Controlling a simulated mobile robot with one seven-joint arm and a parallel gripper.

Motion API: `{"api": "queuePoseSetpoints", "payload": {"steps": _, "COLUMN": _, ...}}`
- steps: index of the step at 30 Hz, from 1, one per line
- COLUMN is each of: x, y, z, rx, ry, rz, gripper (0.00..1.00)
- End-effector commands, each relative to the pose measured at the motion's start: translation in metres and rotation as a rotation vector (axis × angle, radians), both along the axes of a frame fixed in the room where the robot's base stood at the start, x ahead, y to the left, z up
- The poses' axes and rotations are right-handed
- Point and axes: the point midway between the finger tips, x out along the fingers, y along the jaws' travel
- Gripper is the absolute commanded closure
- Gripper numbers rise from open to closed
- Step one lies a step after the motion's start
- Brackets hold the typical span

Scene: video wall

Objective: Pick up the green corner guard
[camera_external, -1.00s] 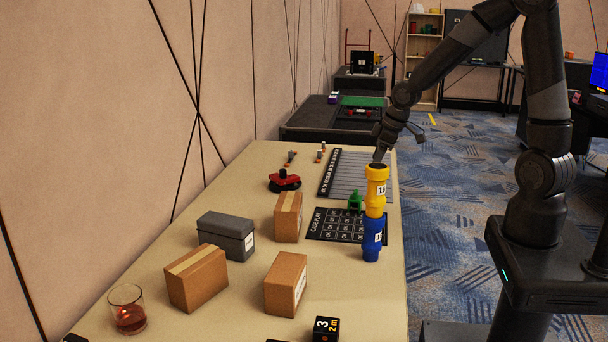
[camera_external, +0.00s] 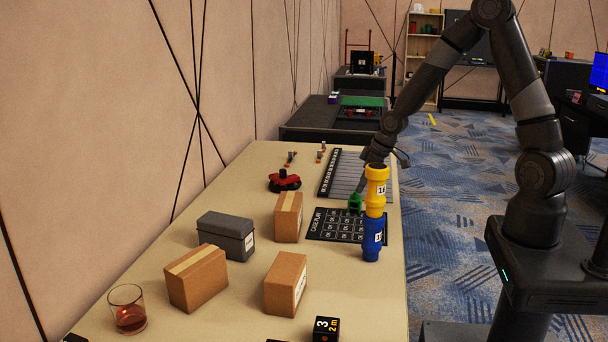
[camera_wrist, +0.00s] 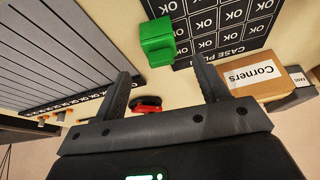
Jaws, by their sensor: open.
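In the wrist view the green corner guard (camera_wrist: 157,42) lies ahead of my fingers, at the edge of the mat (camera_wrist: 225,30). My gripper (camera_wrist: 166,85) is open and empty, with the guard beyond the gap between its fingertips. In the external view my gripper (camera_external: 362,185) is low over the table, just behind the guard. Whether a finger touches it cannot be told.
A brown box (camera_external: 288,217) stands left of the mat. A grey slatted board (camera_external: 345,170) lies behind. A red object (camera_external: 284,181) sits farther left.

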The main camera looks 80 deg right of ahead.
Motion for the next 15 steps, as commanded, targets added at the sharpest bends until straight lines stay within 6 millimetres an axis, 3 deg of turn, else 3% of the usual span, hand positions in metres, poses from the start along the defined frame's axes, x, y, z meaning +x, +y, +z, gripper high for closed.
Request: {"api": "queuePoseSetpoints", "payload": {"steps": 15, "x": 0.024, "y": -0.001, "z": -0.044, "rx": -0.001, "ry": 0.0, "rz": 0.002, "gripper": 0.33}}
